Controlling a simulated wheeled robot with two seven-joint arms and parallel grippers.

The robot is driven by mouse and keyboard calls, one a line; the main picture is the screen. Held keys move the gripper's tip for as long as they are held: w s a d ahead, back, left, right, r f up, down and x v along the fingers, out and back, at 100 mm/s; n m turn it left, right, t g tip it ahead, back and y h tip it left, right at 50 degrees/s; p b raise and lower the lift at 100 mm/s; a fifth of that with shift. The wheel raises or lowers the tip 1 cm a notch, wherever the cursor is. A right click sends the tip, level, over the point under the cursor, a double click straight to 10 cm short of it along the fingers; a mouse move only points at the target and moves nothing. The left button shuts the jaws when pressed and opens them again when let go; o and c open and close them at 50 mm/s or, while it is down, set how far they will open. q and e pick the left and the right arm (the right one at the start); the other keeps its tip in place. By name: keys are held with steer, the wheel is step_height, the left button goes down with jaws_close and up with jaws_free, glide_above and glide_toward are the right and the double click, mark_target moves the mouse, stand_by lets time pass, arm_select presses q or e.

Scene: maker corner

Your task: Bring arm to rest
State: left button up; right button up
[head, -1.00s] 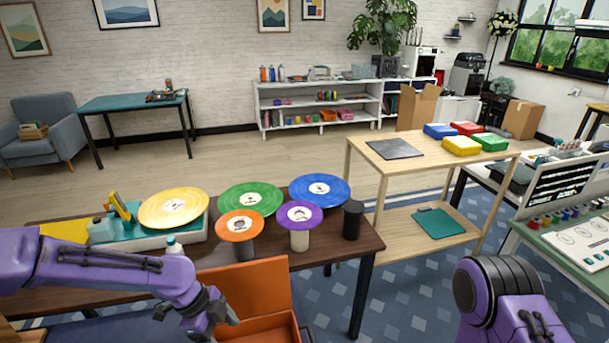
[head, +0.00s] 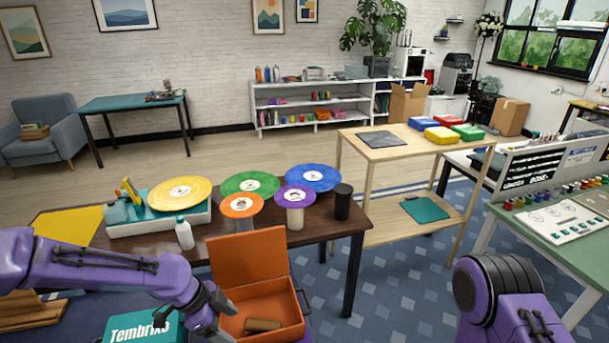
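My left arm (head: 110,270) comes in from the left, low over the front of the dark wooden table. Its gripper end (head: 212,318) points down at the left side of an open orange box (head: 282,316); whether it touches the box I cannot tell. The fingers are too hidden and small to show whether they are open or shut. My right arm (head: 495,295) shows only as a purple and black part at the bottom right. Its gripper is outside the picture.
The dark table (head: 335,228) carries a yellow disc (head: 182,192) on a teal device, green, blue, orange and purple discs, a white bottle (head: 184,234) and a black cylinder (head: 342,204). A teal box (head: 150,328) lies below my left arm. A wooden shelf table (head: 400,152) stands right.

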arm_select(q)
steer(key=s+a+f+n+t+y+b, duration=0.2)
steer(key=s+f+n+t, duration=0.1)
steer(key=f+n, duration=0.6)
steer(key=s+a+f+n+t+y+b, duration=0.25)
steer(key=f+n, duration=0.35)
steer(key=n, duration=0.5)
steer(key=s+a+f+n+g+y+b, duration=0.1)
steer(key=s+a+f, duration=0.3)
steer(key=s, duration=0.6)
steer(key=s+a+f+n+g+y+b, duration=0.2)
steer(key=s+a+f+y+b, duration=0.1)
steer(key=s+f, duration=0.5)
steer(key=s+a+b, duration=0.1)
steer(key=s, duration=0.2)
steer(key=shift+w+a+f, duration=0.1)
